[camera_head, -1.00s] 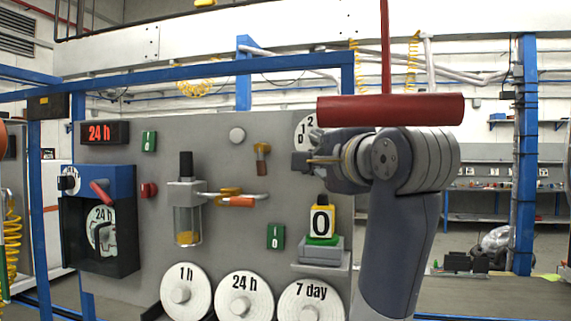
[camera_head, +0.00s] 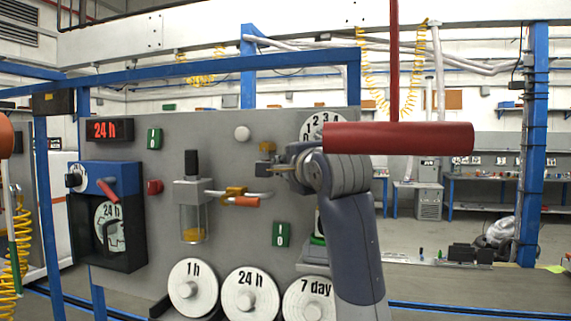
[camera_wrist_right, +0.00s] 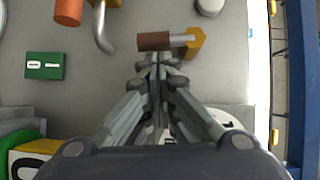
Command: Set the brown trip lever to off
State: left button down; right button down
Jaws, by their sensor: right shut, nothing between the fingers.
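The brown trip lever (camera_head: 266,147) is on the grey panel, its yellow bracket above and its handle hanging down. In the right wrist view its brown handle (camera_wrist_right: 153,41) sticks out leftward from the yellow bracket (camera_wrist_right: 195,42). My right gripper (camera_head: 270,171) is shut and empty, just below and right of the lever in the head view. In the right wrist view the closed fingertips (camera_wrist_right: 157,62) are right beside the handle; I cannot tell whether they touch it. My fingers partly cover the lever's lower end in the head view. My left gripper is not in view.
A valve with an orange handle (camera_head: 246,202) is left of my right gripper. A green switch (camera_head: 281,235) is below, a round grey knob (camera_head: 241,133) upper left, and a numbered dial (camera_head: 312,124) to the right. A red bar (camera_head: 400,138) hangs in front of my arm.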

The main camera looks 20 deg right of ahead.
jog(key=shift+w+a+f+m+t+b, duration=0.3)
jog(key=shift+w+a+m+t+b, duration=0.1)
jog(key=shift+m+b, duration=0.15)
